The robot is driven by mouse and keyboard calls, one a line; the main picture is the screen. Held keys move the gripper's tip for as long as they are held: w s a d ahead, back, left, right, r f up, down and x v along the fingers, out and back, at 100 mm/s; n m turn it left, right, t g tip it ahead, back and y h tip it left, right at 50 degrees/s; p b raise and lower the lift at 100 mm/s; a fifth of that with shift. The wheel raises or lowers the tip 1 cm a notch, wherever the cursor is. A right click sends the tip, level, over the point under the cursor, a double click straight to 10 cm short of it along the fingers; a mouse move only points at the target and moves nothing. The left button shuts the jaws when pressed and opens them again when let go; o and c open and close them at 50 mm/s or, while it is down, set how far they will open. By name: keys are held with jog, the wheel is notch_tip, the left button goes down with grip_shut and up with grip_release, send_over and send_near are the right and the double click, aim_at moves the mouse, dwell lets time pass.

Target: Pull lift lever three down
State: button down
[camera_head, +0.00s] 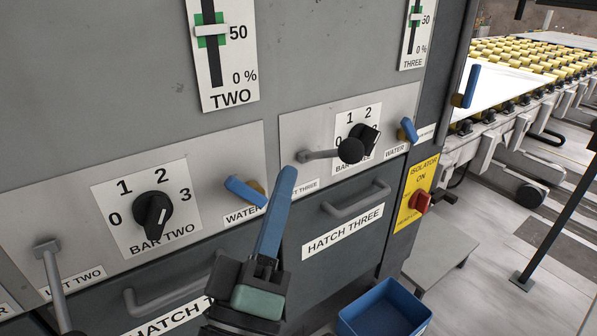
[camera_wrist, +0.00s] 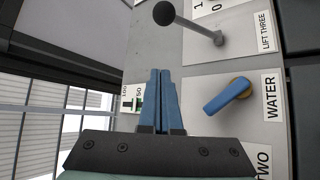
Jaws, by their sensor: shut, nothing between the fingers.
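Lift lever three is a grey rod with a black ball knob (camera_head: 350,150) on the panel at the right in the head view. It sticks out from its pivot, and its knob covers part of the bar three dial. In the wrist view the lever (camera_wrist: 190,25) is at the top, beside its LIFT THREE label (camera_wrist: 265,31). My gripper (camera_head: 284,175) has its blue fingers shut and empty, pointing up, left of and below the knob. In the wrist view the fingertips (camera_wrist: 161,72) are apart from the lever. My fingers partly hide the label in the head view.
A blue water tap (camera_head: 245,191) is just left of my fingers; another (camera_head: 408,130) is right of the knob. Lift lever two (camera_head: 55,280) hangs down at far left. The hatch three handle (camera_head: 357,199) is below. A blue bin (camera_head: 384,312) stands on the floor.

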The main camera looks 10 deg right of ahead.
notch_tip(320, 180, up, 5)
jog(key=p, duration=0.4)
send_over(328, 157)
jog(key=s+a, duration=0.1)
jog(key=a, duration=0.3)
jog(key=s+d+f, duration=0.2)
jog(key=f, duration=0.1)
jog(key=shift+s+d+f, duration=0.15)
jog(key=shift+s+d, duration=0.1)
jog(key=shift+s, duration=0.1)
jog(key=shift+f+b, duration=0.2)
jog(key=shift+b, duration=0.3)
jog(key=shift+s+f+h+b, duration=0.15)
jog(key=shift+h+b, duration=0.15)
jog(key=shift+b, duration=0.15)
jog(key=shift+m+b, duration=0.35)
jog(key=shift+m, duration=0.05)
jog(key=shift+h+b, duration=0.3)
jog(key=shift+b, duration=0.3)
